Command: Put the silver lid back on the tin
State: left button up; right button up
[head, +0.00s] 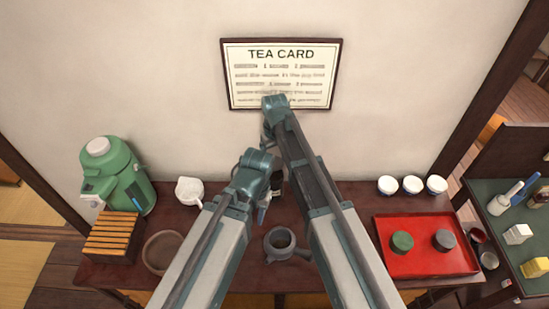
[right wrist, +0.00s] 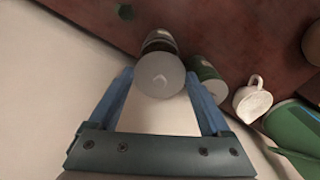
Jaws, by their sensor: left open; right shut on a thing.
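The silver lid (right wrist: 160,78) is a pale grey disc between the blue fingers of my right gripper (right wrist: 160,73), which is shut on it. A dark tin (right wrist: 159,41) with a light band shows just beyond the lid; whether the lid touches it I cannot tell. In the head view a dark tin with a pale label (head: 278,184) stands at the back of the table, partly hidden by my left arm. My left gripper (head: 264,207) is open, low beside that tin. The fingers of my right gripper are hidden in the head view behind its own arm.
A green tin (right wrist: 207,78) stands close beside the dark one. A white jug (head: 189,190), a green flask (head: 118,175) and a slatted wooden box (head: 113,236) are at left. A grey pot (head: 281,243) is in front. A red tray (head: 425,262) and white cups (head: 412,184) are at right.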

aim_at(274, 167)
jog(key=shift+f+b, duration=2)
jog(key=shift+f, duration=0.2)
jog(key=shift+f+b, duration=0.4)
jog(key=shift+f, duration=0.05)
jog(key=o, duration=0.7)
jog(key=shift+r, duration=0.1)
jog(key=shift+r+p, duration=3.5)
jog(key=shift+p, duration=0.05)
